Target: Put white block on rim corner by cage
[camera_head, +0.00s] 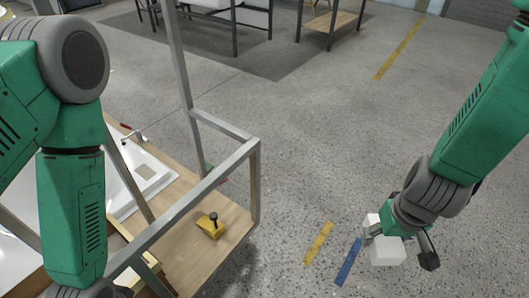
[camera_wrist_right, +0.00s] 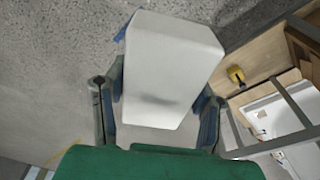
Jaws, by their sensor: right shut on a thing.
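My right gripper (camera_head: 397,242) is shut on the white block (camera_head: 387,254) and holds it at the right, apart from the tub shell. In the right wrist view the white block (camera_wrist_right: 172,62) sits between the two fingers (camera_wrist_right: 157,105) and sticks out beyond them. The white tub shell (camera_head: 150,183) lies on a wooden base at the left, partly hidden by my left arm. Its rim also shows in the right wrist view (camera_wrist_right: 268,112). A grey metal cage frame (camera_head: 207,182) stands around the wooden base. My left gripper is out of the picture.
A yellow tool with a dark knob (camera_head: 210,225) sits on the wooden base (camera_head: 215,257). A red-handled clamp (camera_head: 131,136) is near the shell's far edge. Yellow (camera_head: 318,243) and blue (camera_head: 348,262) strips mark the floor. Open floor lies between cage and block.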

